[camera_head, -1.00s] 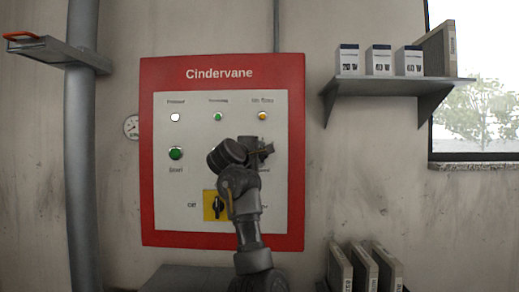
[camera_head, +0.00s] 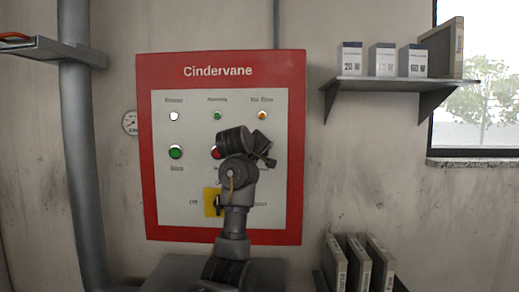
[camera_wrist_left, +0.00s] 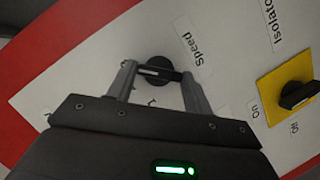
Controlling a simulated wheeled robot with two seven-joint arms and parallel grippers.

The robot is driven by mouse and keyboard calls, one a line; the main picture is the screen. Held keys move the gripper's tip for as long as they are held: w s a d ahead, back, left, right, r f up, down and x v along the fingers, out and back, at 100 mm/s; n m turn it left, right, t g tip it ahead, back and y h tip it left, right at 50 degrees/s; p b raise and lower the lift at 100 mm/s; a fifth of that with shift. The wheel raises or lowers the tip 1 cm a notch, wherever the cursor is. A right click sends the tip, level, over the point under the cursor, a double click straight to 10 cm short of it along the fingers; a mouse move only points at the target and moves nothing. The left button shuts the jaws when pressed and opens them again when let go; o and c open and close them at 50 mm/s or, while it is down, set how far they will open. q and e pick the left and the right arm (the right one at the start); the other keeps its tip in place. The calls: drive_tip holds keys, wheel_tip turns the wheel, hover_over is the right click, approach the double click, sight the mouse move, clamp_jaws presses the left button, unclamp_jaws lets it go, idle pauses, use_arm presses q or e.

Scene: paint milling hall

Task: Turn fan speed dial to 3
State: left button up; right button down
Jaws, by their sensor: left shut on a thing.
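The fan speed dial (camera_wrist_left: 160,72) is a round black knob with a pale pointer line, below the word "Speed" on the white panel face. In the left wrist view my left gripper (camera_wrist_left: 159,76) has one finger on each side of the knob and is shut on it. The scale marks around the knob are partly hidden, and I cannot read which number the pointer is at. In the head view my left gripper (camera_head: 265,150) is at the right part of the Cindervane panel (camera_head: 218,238), and the arm hides the dial. My right gripper is not in view.
A yellow isolator switch (camera_head: 210,201) with a black handle sits low on the panel. A green button (camera_head: 175,152) and a red button (camera_head: 215,152) are left of my gripper. A shelf with boxes (camera_head: 382,60) is at upper right, and binders (camera_head: 358,264) stand below.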

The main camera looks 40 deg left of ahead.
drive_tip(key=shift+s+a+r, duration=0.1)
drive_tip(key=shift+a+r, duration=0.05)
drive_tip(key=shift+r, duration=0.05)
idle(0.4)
use_arm(q)
drive_tip(key=o, duration=1)
drive_tip(key=b+v, duration=0.2)
drive_tip(key=v, duration=0.9)
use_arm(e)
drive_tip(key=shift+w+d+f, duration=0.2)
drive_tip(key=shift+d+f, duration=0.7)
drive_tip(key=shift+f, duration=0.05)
use_arm(q)
drive_tip(key=shift+w, duration=0.1)
